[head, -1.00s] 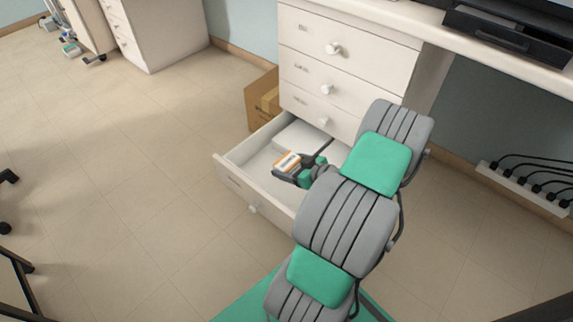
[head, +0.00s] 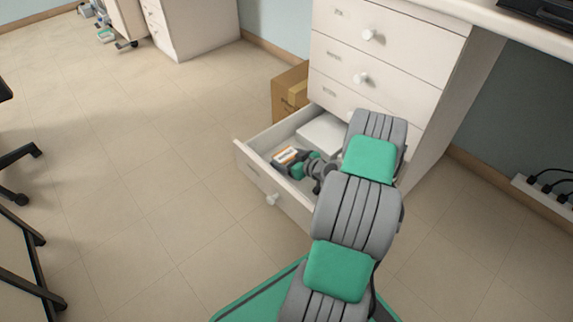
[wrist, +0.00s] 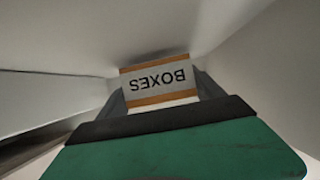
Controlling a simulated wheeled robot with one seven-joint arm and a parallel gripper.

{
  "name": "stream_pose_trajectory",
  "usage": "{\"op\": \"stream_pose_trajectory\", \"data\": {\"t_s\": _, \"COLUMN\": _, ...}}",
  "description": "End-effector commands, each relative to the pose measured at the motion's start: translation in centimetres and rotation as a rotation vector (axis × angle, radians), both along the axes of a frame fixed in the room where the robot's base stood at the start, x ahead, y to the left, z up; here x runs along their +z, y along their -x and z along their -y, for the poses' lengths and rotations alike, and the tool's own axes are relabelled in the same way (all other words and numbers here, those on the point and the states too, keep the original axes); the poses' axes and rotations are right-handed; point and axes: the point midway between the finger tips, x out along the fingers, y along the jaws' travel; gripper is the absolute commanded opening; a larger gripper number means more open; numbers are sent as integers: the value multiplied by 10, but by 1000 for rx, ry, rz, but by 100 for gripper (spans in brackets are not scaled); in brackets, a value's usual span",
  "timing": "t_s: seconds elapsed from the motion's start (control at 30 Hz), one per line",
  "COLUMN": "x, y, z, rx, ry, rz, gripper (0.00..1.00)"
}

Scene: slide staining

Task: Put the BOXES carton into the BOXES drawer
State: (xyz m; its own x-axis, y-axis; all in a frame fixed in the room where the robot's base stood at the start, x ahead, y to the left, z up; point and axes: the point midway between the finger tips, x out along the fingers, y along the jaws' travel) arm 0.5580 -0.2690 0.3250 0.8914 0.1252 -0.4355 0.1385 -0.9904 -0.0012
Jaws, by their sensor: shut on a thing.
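The BOXES carton (head: 287,154) is small, white with orange bands. It also shows in the wrist view (wrist: 157,80), its BOXES lettering upside down. My gripper (head: 292,162) is shut on the carton, inside the open bottom drawer (head: 272,184) of the white cabinet. The wrist view shows pale drawer walls close around the carton. Whether the carton touches the drawer floor cannot be told. The drawer's front label is too small to read in the head view.
A white item (head: 322,135) lies at the back of the drawer. The drawers (head: 365,75) above are shut. A brown cardboard box (head: 290,90) stands left of the cabinet. The floor left of the drawer is clear.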

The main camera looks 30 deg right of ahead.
Motion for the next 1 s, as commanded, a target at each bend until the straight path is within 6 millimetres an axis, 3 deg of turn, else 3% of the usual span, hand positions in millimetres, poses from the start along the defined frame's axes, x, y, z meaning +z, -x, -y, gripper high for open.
{"op": "stream_pose_trajectory", "data": {"t_s": 0.03, "x": -13, "y": 0, "z": 0, "rx": 0, "ry": 0, "rz": 1, "gripper": 36}}
{"op": "stream_pose_trajectory", "data": {"t_s": 0.37, "x": -13, "y": 0, "z": 0, "rx": 0, "ry": 1, "rz": 1, "gripper": 36}}
{"op": "stream_pose_trajectory", "data": {"t_s": 0.4, "x": -12, "y": 0, "z": 1, "rx": 0, "ry": 1, "rz": 1, "gripper": 79}}
{"op": "stream_pose_trajectory", "data": {"t_s": 0.63, "x": -11, "y": 0, "z": 0, "rx": 0, "ry": 1, "rz": 1, "gripper": 98}}
{"op": "stream_pose_trajectory", "data": {"t_s": 1.0, "x": -3, "y": 7, "z": 3, "rx": -3, "ry": 0, "rz": 0, "gripper": 99}}
